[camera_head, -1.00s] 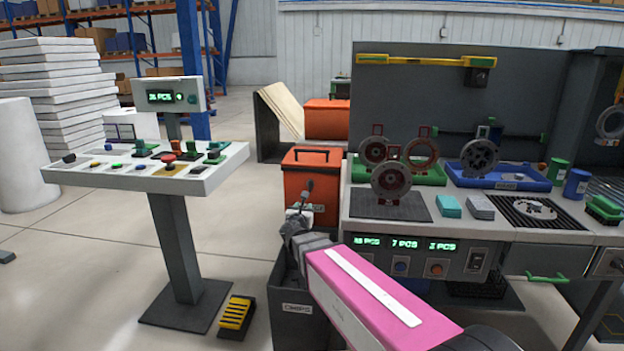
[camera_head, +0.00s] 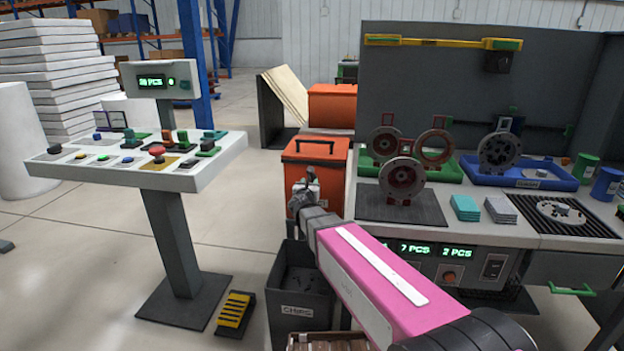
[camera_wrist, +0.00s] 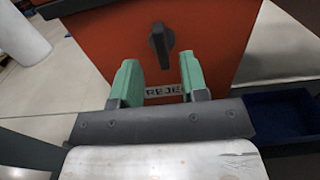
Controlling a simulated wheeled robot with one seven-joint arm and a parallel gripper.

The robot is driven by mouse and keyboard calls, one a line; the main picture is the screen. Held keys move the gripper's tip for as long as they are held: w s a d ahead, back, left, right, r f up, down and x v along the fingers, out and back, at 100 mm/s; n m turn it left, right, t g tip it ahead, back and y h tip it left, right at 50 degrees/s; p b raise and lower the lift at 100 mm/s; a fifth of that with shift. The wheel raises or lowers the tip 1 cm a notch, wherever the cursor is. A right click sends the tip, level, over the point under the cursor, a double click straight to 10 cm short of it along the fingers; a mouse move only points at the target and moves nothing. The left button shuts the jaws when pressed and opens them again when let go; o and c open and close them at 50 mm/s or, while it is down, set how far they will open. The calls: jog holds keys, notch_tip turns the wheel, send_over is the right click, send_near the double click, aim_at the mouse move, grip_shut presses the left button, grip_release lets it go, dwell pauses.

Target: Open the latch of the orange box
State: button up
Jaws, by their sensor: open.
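The latch shows between and beyond the fingertips, with nothing held. In the head view my gripper (camera_head: 304,190) is in front of the box and hides part of its front, including the latch.
A grey chips bin (camera_head: 297,300) stands below my arm. A control pedestal (camera_head: 150,165) is at left, with a yellow-black pedal (camera_head: 235,312) on the floor. The workbench (camera_head: 470,225) is at right. A second orange box (camera_head: 332,108) stands behind.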

aim_at(312, 178)
jog(key=w, duration=0.2)
jog(key=w+d, duration=0.1)
jog(key=w, duration=0.2)
jog(key=shift+w, duration=0.3)
jog(key=shift+c, duration=0.3)
grip_shut()
